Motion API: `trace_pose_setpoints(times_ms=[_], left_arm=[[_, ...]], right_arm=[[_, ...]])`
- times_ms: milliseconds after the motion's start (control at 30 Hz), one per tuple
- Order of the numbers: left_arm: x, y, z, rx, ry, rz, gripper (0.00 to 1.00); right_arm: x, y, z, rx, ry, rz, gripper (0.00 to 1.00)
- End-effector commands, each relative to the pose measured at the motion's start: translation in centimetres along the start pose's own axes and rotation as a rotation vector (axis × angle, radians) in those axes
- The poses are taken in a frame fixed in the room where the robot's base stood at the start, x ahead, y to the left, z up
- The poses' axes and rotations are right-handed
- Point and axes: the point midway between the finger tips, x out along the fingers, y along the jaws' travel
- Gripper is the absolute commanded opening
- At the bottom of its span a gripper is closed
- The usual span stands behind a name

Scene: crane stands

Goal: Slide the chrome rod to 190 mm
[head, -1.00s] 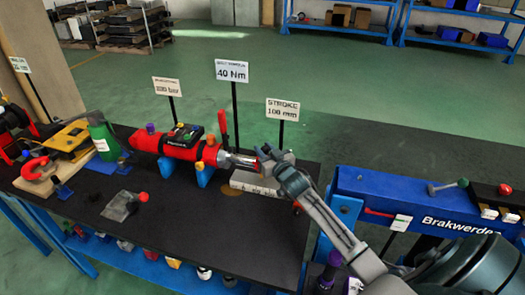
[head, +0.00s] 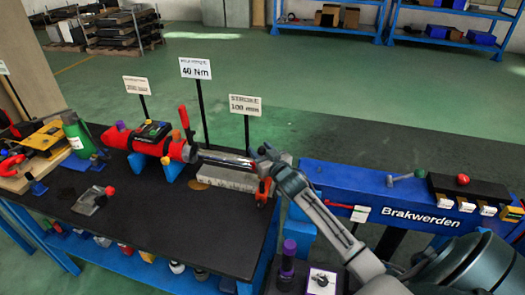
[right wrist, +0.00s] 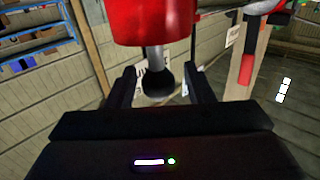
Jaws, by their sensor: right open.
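The red cylinder (head: 178,150) lies on blue supports on the dark table in the head view. The chrome rod (head: 222,157) sticks out of its right end, above a pale grey block (head: 225,177). My right gripper (head: 262,160) is at the rod's outer end, its fingers hard to make out there. In the right wrist view my right gripper (right wrist: 162,88) is open, with the rod's dark round end (right wrist: 157,80) between its fingers and gaps on both sides. The red cylinder's end (right wrist: 152,22) is beyond it. The stroke sign (head: 245,105) stands behind; its number is blurred. My left gripper is not in view.
A tall red lever (head: 184,118) rises at the cylinder's right end. Sign posts stand behind the cylinder. A blue Brakwerden bench (head: 345,190) is to the right, close to my arm. A green bottle (head: 75,138) stands at the left.

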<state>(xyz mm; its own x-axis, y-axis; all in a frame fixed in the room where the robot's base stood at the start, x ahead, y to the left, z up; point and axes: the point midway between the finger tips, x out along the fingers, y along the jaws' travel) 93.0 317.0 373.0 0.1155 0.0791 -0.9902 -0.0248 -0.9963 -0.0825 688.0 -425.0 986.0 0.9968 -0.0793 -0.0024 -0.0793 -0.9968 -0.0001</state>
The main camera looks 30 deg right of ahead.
Motion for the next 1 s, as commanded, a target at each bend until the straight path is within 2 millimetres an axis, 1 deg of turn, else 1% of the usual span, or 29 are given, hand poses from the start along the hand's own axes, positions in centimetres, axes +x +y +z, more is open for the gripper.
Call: trace_pose_setpoints(times_ms=[267, 367, 467, 600, 800, 900, 1000], left_arm=[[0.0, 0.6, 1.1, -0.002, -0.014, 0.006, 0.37], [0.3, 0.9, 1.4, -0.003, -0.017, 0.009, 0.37], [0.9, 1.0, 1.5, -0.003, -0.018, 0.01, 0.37], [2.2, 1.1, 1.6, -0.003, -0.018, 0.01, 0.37], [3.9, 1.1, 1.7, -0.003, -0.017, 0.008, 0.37], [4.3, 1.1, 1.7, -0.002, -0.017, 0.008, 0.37], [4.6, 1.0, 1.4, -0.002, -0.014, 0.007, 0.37]], right_arm=[[0.0, 0.0, -0.1, 0.0, 0.002, -0.001, 0.48], [-0.5, 0.0, 0.1, -0.001, 0.001, -0.001, 0.48], [-1.7, 0.0, 0.3, -0.003, 0.001, -0.002, 0.48], [-4.2, 0.0, 0.6, -0.006, 0.0, -0.003, 0.48], [-8.0, -0.1, 0.5, -0.005, 0.0, -0.003, 0.48], [-9.3, 0.0, 0.4, -0.004, -0.001, -0.002, 0.48], [-10.2, 0.0, 0.2, -0.004, -0.001, -0.001, 0.48]])
